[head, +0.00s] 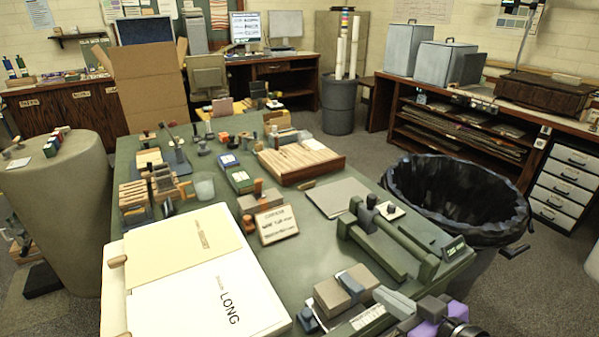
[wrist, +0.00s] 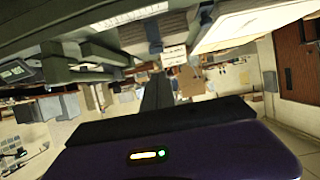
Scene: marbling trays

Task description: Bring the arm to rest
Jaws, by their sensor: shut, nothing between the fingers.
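My gripper (wrist: 158,92) shows in the wrist view as a dark narrow shape beyond the purple wrist housing (wrist: 170,155) with its small lights. It is shut and holds nothing. In the head view purple and dark parts of my arm (head: 430,327) show at the bottom right edge, by the near right corner of the green table (head: 320,263). Fingertips cannot be made out clearly there. The wrist view is turned over, with the table's contents along the top.
A white board with a tan folder (head: 185,245) lies at the table's near left. A black-lined bin (head: 455,190) stands right of the table. Floor beyond the bin is clear.

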